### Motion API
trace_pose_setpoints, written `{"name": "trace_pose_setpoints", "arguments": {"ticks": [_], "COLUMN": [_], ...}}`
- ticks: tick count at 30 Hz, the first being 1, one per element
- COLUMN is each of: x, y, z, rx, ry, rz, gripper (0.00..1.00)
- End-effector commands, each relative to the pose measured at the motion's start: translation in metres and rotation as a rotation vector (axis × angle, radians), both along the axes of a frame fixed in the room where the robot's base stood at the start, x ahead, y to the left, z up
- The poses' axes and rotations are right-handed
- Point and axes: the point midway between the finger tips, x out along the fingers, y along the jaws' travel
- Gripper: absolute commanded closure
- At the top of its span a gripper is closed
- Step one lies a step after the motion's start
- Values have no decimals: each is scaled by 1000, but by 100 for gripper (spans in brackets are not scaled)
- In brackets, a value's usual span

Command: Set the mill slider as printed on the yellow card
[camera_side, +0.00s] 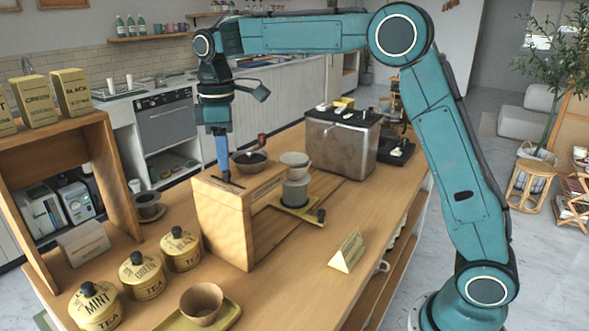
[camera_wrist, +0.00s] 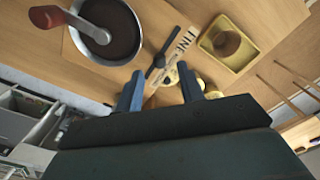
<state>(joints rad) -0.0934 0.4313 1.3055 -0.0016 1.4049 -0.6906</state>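The mill is a wooden box (camera_side: 222,215) on the counter, with a dark bowl of grounds (camera_side: 250,160) and a red-knobbed crank on top. Its black slider (camera_side: 229,183) lies on the top face; it also shows in the wrist view (camera_wrist: 158,62), beside a printed strip (camera_wrist: 184,42) that seems to read FINE. My gripper (camera_side: 222,172) points down just over the slider. In the wrist view its two blue fingers (camera_wrist: 160,80) are apart, with the slider ahead of the gap; contact cannot be told. The yellow card (camera_side: 347,250) stands folded at the right; its print is unreadable.
Several yellow tea tins (camera_side: 142,275) stand front left. A wooden bowl (camera_side: 202,302) sits on a yellow tray (camera_side: 226,316). A wooden shelf (camera_side: 62,135) rises at left.

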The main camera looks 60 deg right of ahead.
Motion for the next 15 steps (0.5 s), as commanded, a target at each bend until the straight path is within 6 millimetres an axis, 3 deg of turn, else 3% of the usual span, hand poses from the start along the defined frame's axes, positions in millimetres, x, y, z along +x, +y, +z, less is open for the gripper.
{"name": "trace_pose_setpoints", "arguments": {"ticks": [6,15], "x": [0,0], "y": [0,0], "z": [-23,-30], "rx": [0,0], "ry": [1,0], "rz": [0,0], "gripper": [61,61]}}
